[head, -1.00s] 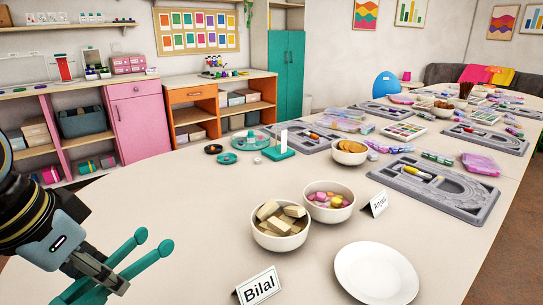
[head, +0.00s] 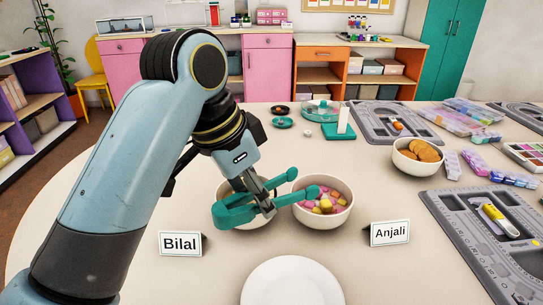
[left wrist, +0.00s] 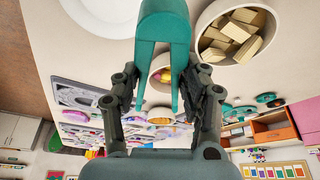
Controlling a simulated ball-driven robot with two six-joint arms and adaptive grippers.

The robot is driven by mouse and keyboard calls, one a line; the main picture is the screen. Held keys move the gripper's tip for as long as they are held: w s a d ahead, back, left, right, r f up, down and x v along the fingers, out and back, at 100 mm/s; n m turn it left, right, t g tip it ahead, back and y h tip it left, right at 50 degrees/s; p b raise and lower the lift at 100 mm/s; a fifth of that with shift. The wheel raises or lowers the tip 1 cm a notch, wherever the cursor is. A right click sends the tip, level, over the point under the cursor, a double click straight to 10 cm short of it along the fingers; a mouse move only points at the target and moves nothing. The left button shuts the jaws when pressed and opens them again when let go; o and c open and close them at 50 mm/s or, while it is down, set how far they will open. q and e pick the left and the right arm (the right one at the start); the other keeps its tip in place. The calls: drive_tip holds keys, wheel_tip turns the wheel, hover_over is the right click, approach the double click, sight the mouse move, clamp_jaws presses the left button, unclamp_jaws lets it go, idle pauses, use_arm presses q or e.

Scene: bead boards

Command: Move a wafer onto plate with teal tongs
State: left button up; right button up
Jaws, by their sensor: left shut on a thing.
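My left gripper (head: 262,204) is shut on the teal tongs (head: 236,214); they also show between its fingers in the left wrist view (left wrist: 165,28). The tongs' two rounded ends point right and stand apart in the head view, and I see nothing between them. The wafer bowl (head: 228,187) is mostly hidden behind the tongs and gripper. In the left wrist view, pale wafers (left wrist: 236,32) lie heaped in that white bowl (left wrist: 208,14), beside the tongs. The white plate (head: 292,285) is at the bottom edge in the head view and looks bare where it shows. My right gripper is out of view.
A candy bowl (head: 342,213) stands right beside the tongs' ends. Name cards for Bilal (head: 180,243) and Anjali (head: 389,233) stand near the plate. A biscuit bowl (head: 402,160) and a grey tray (head: 440,215) are to the right. The table's left side is clear.

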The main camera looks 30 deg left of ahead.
use_arm(q)
drive_tip(key=w+a+r+n+g+p, duration=0.2)
drive_tip(key=w+a+n+g+p, duration=0.2)
drive_tip(key=n+p, duration=0.9)
drive_tip(key=a+g+p, duration=0.1)
drive_tip(key=a+p, duration=0.1)
drive_tip(key=p, duration=0.9)
drive_tip(key=shift+w+n+y, duration=0.3)
drive_tip(key=shift+w+n, duration=0.05)
drive_tip(key=shift+n, duration=0.05)
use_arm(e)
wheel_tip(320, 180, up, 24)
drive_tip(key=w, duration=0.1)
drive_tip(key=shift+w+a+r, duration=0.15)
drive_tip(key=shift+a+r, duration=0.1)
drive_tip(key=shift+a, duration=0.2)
use_arm(q)
wheel_tip(320, 180, down, 10)
drive_tip(key=b, duration=0.8)
drive_tip(key=shift+b, duration=0.3)
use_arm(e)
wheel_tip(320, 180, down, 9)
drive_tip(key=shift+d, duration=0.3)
use_arm(q)
drive_tip(key=shift+r, duration=0.1)
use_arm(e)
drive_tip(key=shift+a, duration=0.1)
